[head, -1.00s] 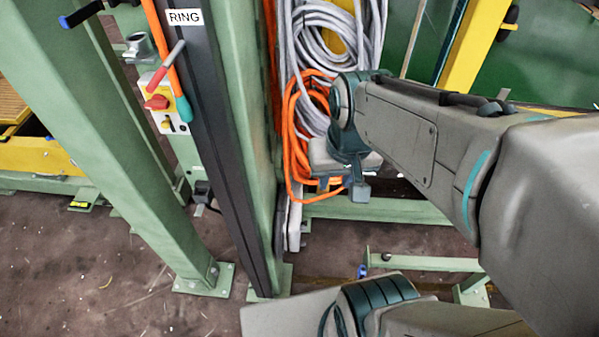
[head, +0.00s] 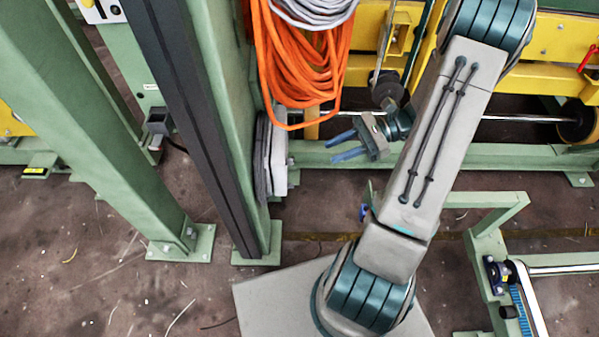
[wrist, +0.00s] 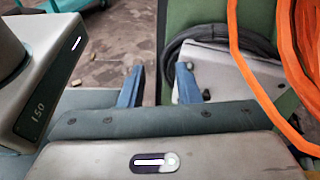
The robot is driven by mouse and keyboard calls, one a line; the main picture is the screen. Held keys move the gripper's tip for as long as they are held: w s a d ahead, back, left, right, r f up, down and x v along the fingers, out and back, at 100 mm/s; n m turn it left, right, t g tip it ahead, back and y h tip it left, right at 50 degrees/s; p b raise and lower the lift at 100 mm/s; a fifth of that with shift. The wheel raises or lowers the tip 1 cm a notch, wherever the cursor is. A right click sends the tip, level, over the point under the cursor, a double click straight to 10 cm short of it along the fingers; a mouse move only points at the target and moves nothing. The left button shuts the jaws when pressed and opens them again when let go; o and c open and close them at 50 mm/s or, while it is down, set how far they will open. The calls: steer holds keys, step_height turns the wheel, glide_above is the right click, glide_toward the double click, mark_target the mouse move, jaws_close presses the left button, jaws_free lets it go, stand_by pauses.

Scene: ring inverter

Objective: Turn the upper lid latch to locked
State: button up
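A pale grey box (head: 279,160) with a dark cable behind it is fixed low on the side of the green post, seen nearly edge-on in the head view. In the wrist view, the box's pale face (wrist: 228,72) lies beyond the right finger, which covers part of it. Small fittings show at its near edge, but I cannot tell which is the upper lid latch or how it is turned. My gripper (head: 330,151) is open and empty, its blue fingers pointing left toward the box with a gap between. Both fingers also show in the wrist view (wrist: 160,80).
Orange cable coils (head: 300,70) hang above the box and fill the wrist view's right edge. The green post (head: 222,110) stands left of the box. A green floor beam (head: 330,150) runs behind my gripper. Brown floor (head: 110,270) is open at lower left.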

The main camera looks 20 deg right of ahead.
mark_target(289, 162)
steer(key=w+d+f+m+t+y+b, duration=0.1)
steer(key=d+f+m+t+y+b, duration=0.15)
steer(key=d+f+m+t, duration=0.45)
steer(key=w+a+f+n+g+b, duration=0.1)
steer(key=w+a+b, duration=0.3)
steer(key=a, duration=1.1)
steer(key=shift+f+n+g, duration=0.2)
steer(key=shift+n+g, duration=0.3)
steer(key=shift+n, duration=0.2)
steer(key=shift+w+a, duration=0.1)
jaws_close()
